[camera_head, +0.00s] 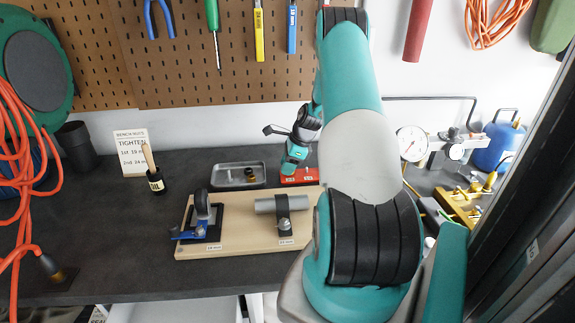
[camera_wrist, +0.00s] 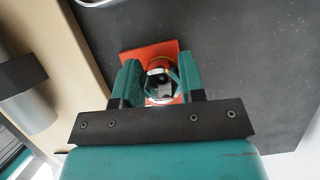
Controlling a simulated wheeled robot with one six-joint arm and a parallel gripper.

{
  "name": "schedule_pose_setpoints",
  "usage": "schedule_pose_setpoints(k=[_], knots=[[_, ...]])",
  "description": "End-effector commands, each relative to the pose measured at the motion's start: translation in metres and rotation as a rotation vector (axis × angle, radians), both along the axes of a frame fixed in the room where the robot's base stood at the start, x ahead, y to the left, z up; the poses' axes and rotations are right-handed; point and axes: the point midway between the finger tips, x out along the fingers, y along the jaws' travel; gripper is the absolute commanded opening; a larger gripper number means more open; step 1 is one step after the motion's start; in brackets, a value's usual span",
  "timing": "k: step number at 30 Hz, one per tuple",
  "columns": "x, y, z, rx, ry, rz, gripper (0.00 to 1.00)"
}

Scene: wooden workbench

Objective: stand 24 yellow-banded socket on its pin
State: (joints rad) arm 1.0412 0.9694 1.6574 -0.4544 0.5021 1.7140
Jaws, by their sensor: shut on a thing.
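My gripper (camera_wrist: 157,76) is shut on a metal socket (camera_wrist: 160,90) in the wrist view. A yellow-orange band shows at the socket's far edge. The socket is over the red pin base (camera_wrist: 133,52). The pin itself is hidden, and I cannot tell whether the socket is around it or above it. In the head view my gripper (camera_head: 291,168) points down at the red base (camera_head: 308,177), which has white labels on its front. The socket cannot be made out there.
A grey tray (camera_head: 224,181) with small parts stands left of the red base. In front is a wooden board (camera_head: 240,241) with a blue clamp (camera_head: 196,230) and a grey cylinder (camera_head: 265,205). A dial gauge (camera_head: 411,143) and brass parts are at right.

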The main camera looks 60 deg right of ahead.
Motion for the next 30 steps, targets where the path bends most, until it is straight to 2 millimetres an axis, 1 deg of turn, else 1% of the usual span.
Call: schedule_pose_setpoints(k=[9, 10, 13, 14, 23, 26, 29, 30], knots=[[0.000, 0.000, -0.004, 0.000, 0.000, 0.000, 0.12], [0.000, 0.000, -0.004, -0.001, -0.001, 0.000, 0.42], [0.000, 0.000, -0.004, 0.000, 0.000, 0.000, 0.65], [0.000, 0.000, -0.004, 0.000, 0.000, 0.000, 0.67], [-0.001, -0.001, -0.002, -0.001, -0.001, 0.000, 0.67], [-0.003, -0.004, 0.006, -0.003, -0.002, 0.000, 0.67], [-0.009, -0.008, 0.022, -0.004, -0.003, -0.001, 0.67], [-0.012, -0.010, 0.030, -0.006, -0.004, -0.002, 0.67]])
